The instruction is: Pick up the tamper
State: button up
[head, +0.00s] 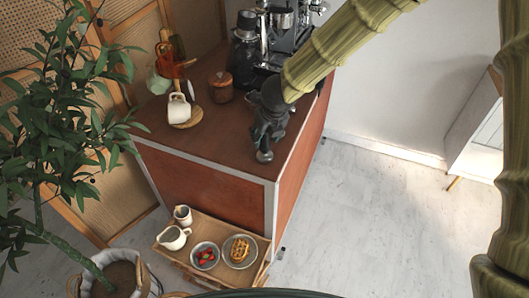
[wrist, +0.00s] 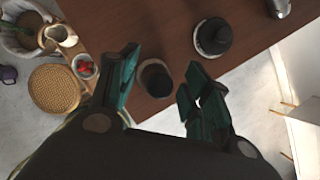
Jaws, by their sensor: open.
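The tamper, as I take it, is the dark round-topped piece (wrist: 155,78) between my fingers in the wrist view. It stands on the brown cart top, seen from above. In the head view its metallic lower part (head: 264,156) shows just below my gripper (head: 266,136), near the cart's front corner; my gripper hides the rest. My gripper in the wrist view (wrist: 152,88) is open, with one finger on each side of the tamper and visible gaps between. I cannot tell how far the fingertips are above the cart top.
A second dark round object (wrist: 213,37) stands close by on the cart. The coffee machine (head: 285,35) is at the back. A cup (head: 179,109) and a wooden jar (head: 221,88) stand left. A lower tray (head: 208,225) holds jugs and food. A plant (head: 65,100) stands left.

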grip_shut()
